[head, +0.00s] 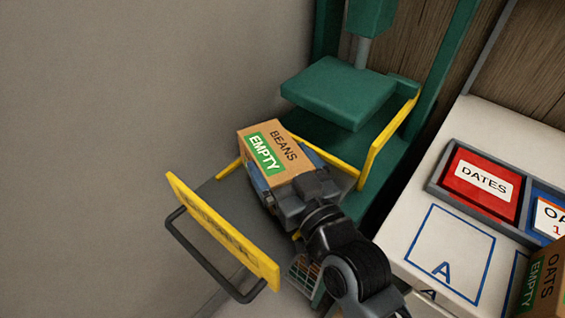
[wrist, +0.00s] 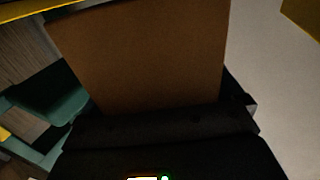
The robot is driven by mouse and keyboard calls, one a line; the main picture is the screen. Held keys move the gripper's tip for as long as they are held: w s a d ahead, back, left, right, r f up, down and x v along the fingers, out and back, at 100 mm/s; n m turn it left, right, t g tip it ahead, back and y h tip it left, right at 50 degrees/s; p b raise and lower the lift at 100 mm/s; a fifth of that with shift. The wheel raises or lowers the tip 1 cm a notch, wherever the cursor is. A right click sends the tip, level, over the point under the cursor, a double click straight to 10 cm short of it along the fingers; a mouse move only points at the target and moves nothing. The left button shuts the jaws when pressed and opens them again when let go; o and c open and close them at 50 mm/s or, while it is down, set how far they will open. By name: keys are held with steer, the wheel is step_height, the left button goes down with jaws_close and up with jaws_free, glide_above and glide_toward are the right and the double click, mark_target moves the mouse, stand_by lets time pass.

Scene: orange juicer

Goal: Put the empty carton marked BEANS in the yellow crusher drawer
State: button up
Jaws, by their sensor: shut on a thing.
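The brown carton (head: 285,149) is marked BEANS and has a green EMPTY label. It is at or just over the open yellow crusher drawer (head: 222,230), inside the outline of its yellow rails; I cannot tell whether it touches the drawer floor. My gripper (head: 287,185) is shut on the carton from the near side. In the wrist view the plain brown side of the carton (wrist: 145,60) fills the middle, above the dark gripper (wrist: 160,120). The fingertips are mostly hidden by the carton.
The green crusher press (head: 338,90) stands behind the drawer, its plate raised. A dark handle (head: 205,260) is on the drawer front. To the right, a white counter (head: 410,262) holds a red DATES box (head: 480,186) in a grey tray and an OATS carton (head: 545,285). A grey wall is at left.

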steer(key=shift+f+b, duration=0.45)
steer(key=shift+f, duration=0.15)
steer(key=o, duration=1.1)
steer(key=shift+s+f, duration=0.1)
steer(key=shift+f, duration=0.05)
steer(key=shift+r+p, duration=0.4)
steer(key=shift+p, duration=0.1)
steer(key=r+b+v, duration=0.1)
steer(key=b+v, duration=0.1)
steer(key=v, duration=0.9)
steer(key=shift+s+d, duration=0.25)
steer(key=shift+s, duration=0.1)
